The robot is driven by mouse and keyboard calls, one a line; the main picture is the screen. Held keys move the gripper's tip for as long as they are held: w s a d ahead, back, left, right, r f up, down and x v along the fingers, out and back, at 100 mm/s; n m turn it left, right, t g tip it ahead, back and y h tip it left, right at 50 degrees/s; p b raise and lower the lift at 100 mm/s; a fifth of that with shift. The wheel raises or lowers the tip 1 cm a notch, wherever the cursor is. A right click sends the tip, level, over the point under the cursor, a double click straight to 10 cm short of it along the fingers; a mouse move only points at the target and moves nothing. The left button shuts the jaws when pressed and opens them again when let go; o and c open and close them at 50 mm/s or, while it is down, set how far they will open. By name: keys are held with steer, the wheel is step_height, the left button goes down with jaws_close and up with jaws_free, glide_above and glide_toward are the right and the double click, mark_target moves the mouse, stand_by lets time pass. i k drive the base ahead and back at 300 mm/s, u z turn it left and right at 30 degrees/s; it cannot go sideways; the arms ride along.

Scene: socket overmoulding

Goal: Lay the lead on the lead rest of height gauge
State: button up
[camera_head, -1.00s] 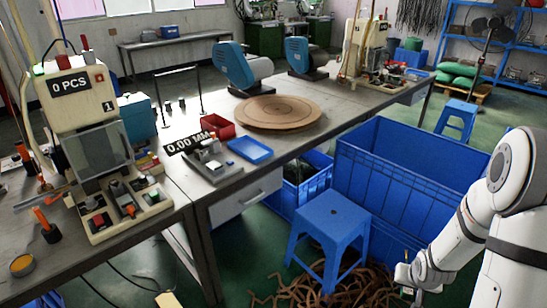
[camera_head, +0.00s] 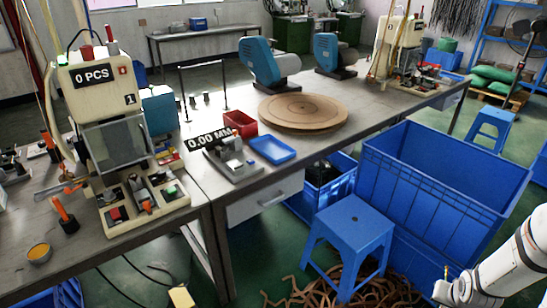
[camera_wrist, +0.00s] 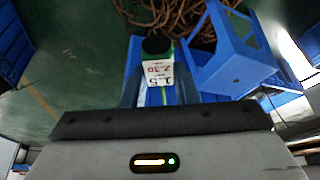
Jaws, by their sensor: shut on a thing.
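The height gauge (camera_head: 238,163) is a grey metal block with a black 0.00 MM display (camera_head: 208,138), on the bench left of a blue tray. Its lead rest is too small to tell apart. My gripper (camera_wrist: 160,92) is shut on the lead (camera_wrist: 157,45), which shows a dark round end, some green and a white printed tag (camera_wrist: 159,73). Most of the lead is hidden. In the head view my gripper is low at the right edge, below bench height and far from the gauge; a small green and yellow tip stands up from it.
A blue stool (camera_head: 350,228) and a large blue crate (camera_head: 440,190) stand before the bench. Brown strips (camera_head: 350,290) lie on the floor. A blue tray (camera_head: 272,150), red bin (camera_head: 240,124) and round turntable (camera_head: 303,112) are near the gauge. A press (camera_head: 115,130) stands to its left.

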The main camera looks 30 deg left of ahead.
mark_target(228, 157)
steer(key=i, duration=1.15)
